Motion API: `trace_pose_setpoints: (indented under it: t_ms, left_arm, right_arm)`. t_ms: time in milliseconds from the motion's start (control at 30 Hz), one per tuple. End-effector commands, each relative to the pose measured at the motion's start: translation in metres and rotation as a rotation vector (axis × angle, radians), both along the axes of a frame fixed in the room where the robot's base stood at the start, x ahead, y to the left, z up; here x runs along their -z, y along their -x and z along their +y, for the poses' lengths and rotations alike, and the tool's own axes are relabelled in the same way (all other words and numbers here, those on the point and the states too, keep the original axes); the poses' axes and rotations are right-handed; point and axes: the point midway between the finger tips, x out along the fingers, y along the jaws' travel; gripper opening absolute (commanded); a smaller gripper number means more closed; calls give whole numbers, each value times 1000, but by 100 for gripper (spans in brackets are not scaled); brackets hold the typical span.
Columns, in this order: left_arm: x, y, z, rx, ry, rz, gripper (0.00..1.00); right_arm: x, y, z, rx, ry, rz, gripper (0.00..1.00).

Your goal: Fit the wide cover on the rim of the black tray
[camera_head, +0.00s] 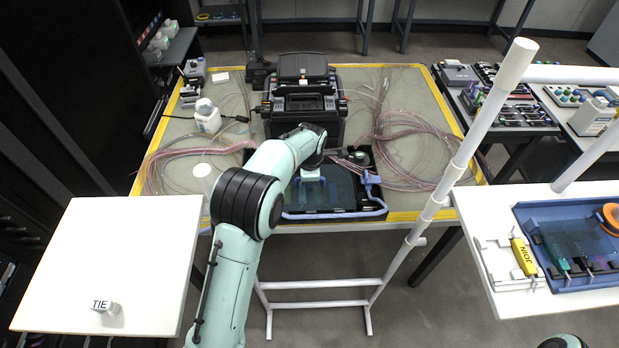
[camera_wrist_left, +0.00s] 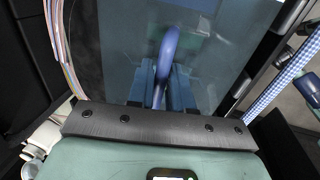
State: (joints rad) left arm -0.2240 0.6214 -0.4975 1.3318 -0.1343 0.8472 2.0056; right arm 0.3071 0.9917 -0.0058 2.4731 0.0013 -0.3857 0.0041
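The black tray (camera_head: 374,160) sits at the front middle of the table, below the black splicer. The wide cover (camera_head: 333,196), a dark see-through bluish pane, lies over the tray's front part; I cannot tell whether it rests fully on the rim. My left gripper (camera_head: 311,177) reaches down over the cover from my arm. My right gripper is not in view.
The black splicer (camera_head: 303,100) stands behind the tray. Loose pink fibre coils (camera_head: 410,140) lie on both sides. A white bottle (camera_head: 207,116) stands at the left. A white pole (camera_head: 460,150) rises at the right. The white side table (camera_head: 110,255) is mostly clear.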

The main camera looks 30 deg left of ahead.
Motion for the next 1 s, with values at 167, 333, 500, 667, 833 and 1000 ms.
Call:
trace_pose_setpoints:
  t_ms: [167, 333, 500, 667, 833, 1000]
  left_arm:
    - [0, 0, 0, 0, 0, 0, 43]
    - [-1, 0, 0, 0, 0, 0, 43]
    - [-14, 1, -1, 0, 1, -3, 43]
    - [-46, 6, -4, 0, 0, -4, 43]
    - [-82, 12, -9, 2, 1, -4, 43]
    - [-109, 17, -11, 1, 0, -1, 43]
  right_arm:
    - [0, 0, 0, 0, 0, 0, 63]
    - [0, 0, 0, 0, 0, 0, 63]
    - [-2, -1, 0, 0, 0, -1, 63]
    - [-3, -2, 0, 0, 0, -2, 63]
    - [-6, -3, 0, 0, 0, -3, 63]
    - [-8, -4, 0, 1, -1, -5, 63]
